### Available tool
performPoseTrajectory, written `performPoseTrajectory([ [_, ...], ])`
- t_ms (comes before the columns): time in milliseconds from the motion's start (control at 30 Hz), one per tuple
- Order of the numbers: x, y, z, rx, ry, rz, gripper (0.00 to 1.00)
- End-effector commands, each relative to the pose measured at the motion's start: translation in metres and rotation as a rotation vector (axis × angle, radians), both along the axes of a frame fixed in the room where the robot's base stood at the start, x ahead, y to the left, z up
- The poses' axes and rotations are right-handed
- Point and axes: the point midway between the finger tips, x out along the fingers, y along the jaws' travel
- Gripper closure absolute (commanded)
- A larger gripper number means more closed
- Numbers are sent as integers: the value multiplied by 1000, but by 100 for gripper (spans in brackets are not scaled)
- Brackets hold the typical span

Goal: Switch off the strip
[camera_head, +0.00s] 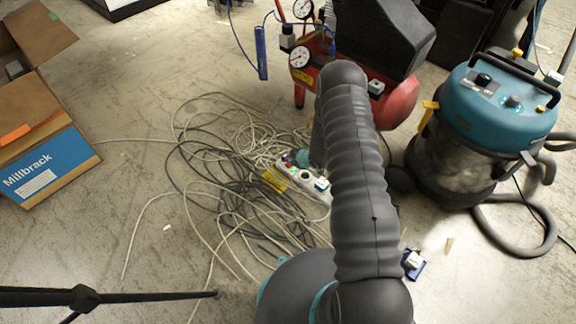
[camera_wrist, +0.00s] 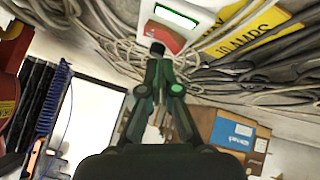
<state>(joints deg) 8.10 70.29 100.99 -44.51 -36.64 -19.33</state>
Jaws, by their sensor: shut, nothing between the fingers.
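The power strip (camera_head: 313,185) is white and lies on the floor among tangled cables, partly hidden behind my arm. In the wrist view, the near end of the strip (camera_wrist: 164,37) fills the top middle. My gripper (camera_wrist: 157,48) is shut and empty. Its fingertips overlap the edge of the strip's end in the picture, just below the switch. I cannot tell whether they touch it. In the head view my arm hides most of the gripper.
Loose cables (camera_head: 225,165) surround the strip. A yellow label (camera_wrist: 245,30) reading "10 AMPS" lies beside it. A red compressor (camera_head: 395,100) stands behind, a teal vacuum (camera_head: 480,120) at right, and a cardboard box (camera_head: 45,165) at left. Bare floor shows at lower left.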

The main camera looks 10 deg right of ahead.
Motion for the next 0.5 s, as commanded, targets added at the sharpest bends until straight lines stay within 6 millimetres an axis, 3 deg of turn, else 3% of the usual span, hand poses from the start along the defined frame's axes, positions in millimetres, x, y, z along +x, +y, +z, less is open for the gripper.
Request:
performPoseTrajectory([
  [500, -1, 1, -7, 0, 0, 0, 100],
])
